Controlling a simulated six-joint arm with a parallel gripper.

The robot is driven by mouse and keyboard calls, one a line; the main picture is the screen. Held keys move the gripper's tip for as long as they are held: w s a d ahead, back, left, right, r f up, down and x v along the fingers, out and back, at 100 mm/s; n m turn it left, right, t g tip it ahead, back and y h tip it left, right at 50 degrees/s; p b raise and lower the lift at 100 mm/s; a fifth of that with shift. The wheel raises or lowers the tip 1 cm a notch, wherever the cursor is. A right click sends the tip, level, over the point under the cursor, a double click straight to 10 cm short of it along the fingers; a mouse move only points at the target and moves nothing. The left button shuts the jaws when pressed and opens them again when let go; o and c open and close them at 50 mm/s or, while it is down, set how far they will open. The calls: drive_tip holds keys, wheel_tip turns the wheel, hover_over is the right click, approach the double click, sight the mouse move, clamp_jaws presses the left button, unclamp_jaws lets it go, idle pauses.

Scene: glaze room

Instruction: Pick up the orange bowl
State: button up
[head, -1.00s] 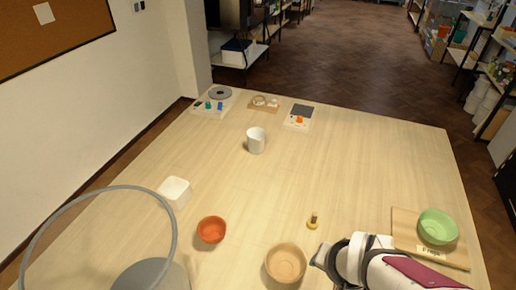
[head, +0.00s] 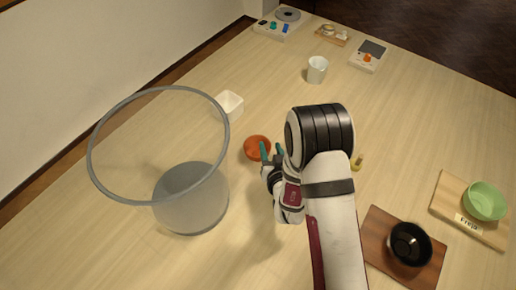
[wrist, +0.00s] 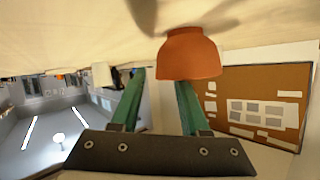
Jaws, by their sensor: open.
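The orange bowl (head: 254,146) stands on the table near the middle of the head view, right side partly covered by my gripper's fingers. My gripper (head: 271,150) has two teal fingers, spread apart and empty, close to the bowl's right side. In the wrist view, where the scene is upside down, the bowl (wrist: 188,55) lies beyond the fingertips (wrist: 160,76), nearer the right finger, which overlaps its edge. I cannot tell whether they touch.
A large clear bin (head: 200,205) stands left of my arm. A white square dish (head: 230,104) sits behind the bowl, and a white cup (head: 317,70) farther back. A black bowl (head: 408,245) and a green bowl (head: 486,200) are on boards at right.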

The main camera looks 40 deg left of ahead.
drive_tip(key=shift+w+a+f, duration=0.1)
drive_tip(key=shift+w+a, duration=0.05)
drive_tip(key=shift+w, duration=0.05)
clamp_jaws()
idle(0.4)
